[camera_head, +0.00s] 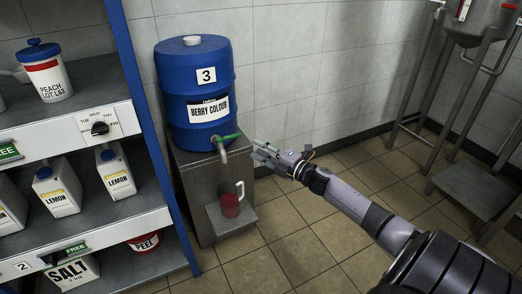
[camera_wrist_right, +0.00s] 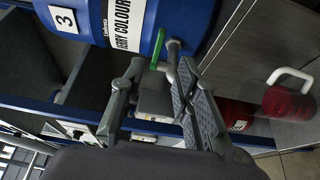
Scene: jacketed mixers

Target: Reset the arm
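My right gripper (camera_head: 264,154) is open and empty, just right of the tap on the blue drum (camera_head: 190,70) marked 3 and "BERRY COLOUR". The drum's green tap lever (camera_head: 230,138) sits beside the fingertips in the head view. In the right wrist view, the fingers of my right gripper (camera_wrist_right: 155,85) are spread, with the green lever (camera_wrist_right: 157,50) beyond the gap between them. I cannot tell if they touch it. A jug (camera_head: 230,206) with red contents and a white handle stands below the tap; it also shows in the wrist view (camera_wrist_right: 287,101). My left gripper is not in view.
The drum rests on a grey metal stand (camera_head: 190,190) with a low shelf. A blue-framed rack (camera_head: 150,110) at left holds a peach tub (camera_head: 48,78), lemon jugs (camera_head: 116,175), a salt container (camera_head: 75,273) and a day dial (camera_head: 99,128). A metal vessel (camera_head: 478,20) stands at right. Tiled floor is clear between.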

